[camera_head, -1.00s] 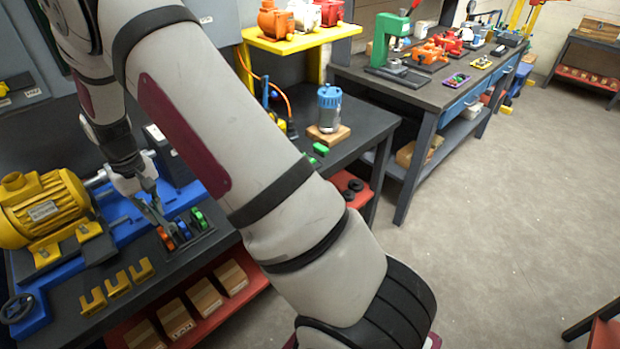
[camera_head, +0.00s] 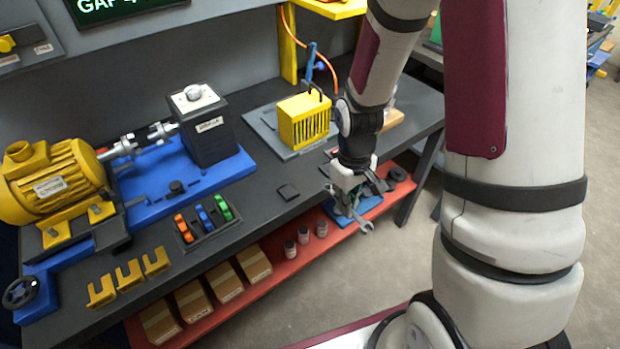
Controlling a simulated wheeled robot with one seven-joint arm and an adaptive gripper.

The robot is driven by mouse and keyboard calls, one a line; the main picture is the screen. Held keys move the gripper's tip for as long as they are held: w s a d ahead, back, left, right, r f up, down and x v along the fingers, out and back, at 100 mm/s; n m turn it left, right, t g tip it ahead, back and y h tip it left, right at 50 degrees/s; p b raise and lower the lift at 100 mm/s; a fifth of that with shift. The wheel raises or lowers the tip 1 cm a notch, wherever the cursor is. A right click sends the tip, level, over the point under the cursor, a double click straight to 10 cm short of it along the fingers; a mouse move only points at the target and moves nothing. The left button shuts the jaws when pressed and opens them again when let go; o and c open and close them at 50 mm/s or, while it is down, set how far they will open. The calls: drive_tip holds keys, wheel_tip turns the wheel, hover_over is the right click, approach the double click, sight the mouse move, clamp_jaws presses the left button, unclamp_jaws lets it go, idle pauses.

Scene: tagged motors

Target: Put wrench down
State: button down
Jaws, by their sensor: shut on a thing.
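My gripper (camera_head: 352,199) points downward just past the front edge of the workbench. It is shut on a grey wrench (camera_head: 364,226), whose open jaw end sticks out below the fingers. A blue flat piece (camera_head: 372,211) shows behind and below the gripper, near the red lower shelf (camera_head: 268,288). The gap between wrench and blue piece cannot be judged, and the gripper hides part of both.
The dark workbench (camera_head: 265,190) carries a yellow motor (camera_head: 55,190), a dark block on a blue base (camera_head: 208,130), a yellow caged box (camera_head: 304,120) and a rack with orange, blue and green pieces (camera_head: 203,220). Boxes and small jars (camera_head: 304,236) stand on the red shelf.

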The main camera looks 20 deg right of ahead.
hover_over(311, 183)
drive_tip(key=shift+s+a+f, duration=0.1)
drive_tip(key=shift+f, duration=0.7)
drive_tip(key=shift+f+p, duration=0.6)
drive_tip(key=shift+f, duration=1.15)
drive_tip(key=c, duration=2)
unclamp_jaws()
drive_tip(key=shift+f, duration=0.15)
drive_tip(key=shift+c, duration=0.2)
drive_tip(key=o, duration=0.4)
